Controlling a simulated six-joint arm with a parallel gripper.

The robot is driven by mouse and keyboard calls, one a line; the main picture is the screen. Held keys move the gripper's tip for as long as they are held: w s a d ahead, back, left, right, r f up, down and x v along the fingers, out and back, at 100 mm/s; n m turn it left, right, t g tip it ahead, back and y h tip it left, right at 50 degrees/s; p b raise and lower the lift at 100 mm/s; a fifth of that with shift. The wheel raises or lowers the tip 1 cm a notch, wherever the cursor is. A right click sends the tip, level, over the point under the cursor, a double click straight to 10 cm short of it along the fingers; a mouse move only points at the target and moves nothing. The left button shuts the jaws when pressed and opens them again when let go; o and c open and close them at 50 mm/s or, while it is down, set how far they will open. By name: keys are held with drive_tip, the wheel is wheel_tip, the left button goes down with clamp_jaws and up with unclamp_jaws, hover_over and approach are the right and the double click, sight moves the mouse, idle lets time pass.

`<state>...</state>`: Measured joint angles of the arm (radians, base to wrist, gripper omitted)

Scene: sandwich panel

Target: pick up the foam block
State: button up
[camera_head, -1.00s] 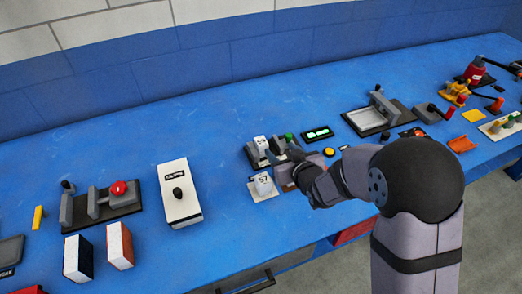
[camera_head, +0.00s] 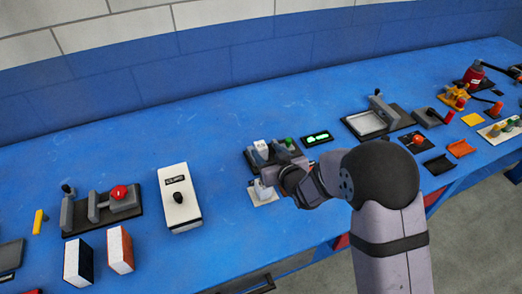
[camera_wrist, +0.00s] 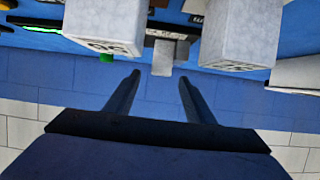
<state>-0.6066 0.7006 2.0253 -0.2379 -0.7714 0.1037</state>
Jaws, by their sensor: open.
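Two pale grey-white blocks with dark printed marks are near my gripper; I cannot tell which is the foam block. One block (camera_head: 261,147) stands at the grey fixture on a black base. The other block (camera_head: 264,187) stands in front on a white pad (camera_head: 267,200), partly hidden by my gripper (camera_head: 262,164). In the wrist view, one block (camera_wrist: 105,22) is at upper left and the other (camera_wrist: 243,35) at upper right. My gripper (camera_wrist: 159,76) is open and empty there, its fingers apart from both blocks, with a small grey post (camera_wrist: 164,56) beyond the tips.
A green-lit display (camera_head: 318,137) is right of the fixture. A white box (camera_head: 179,196) with a black knob stands to the left, beside a red-button fixture (camera_head: 118,191). Further right are a grey plate fixture (camera_head: 367,122) and a dark tray (camera_head: 437,165). The blue bench is bare behind the fixtures.

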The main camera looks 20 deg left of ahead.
sight(262, 147)
drive_tip(key=shift+p+x, duration=0.6)
drive_tip(key=shift+x, duration=1.5)
drive_tip(key=shift+s+f, duration=0.1)
drive_tip(key=shift+c, duration=0.7)
drive_tip(key=c, duration=1.1)
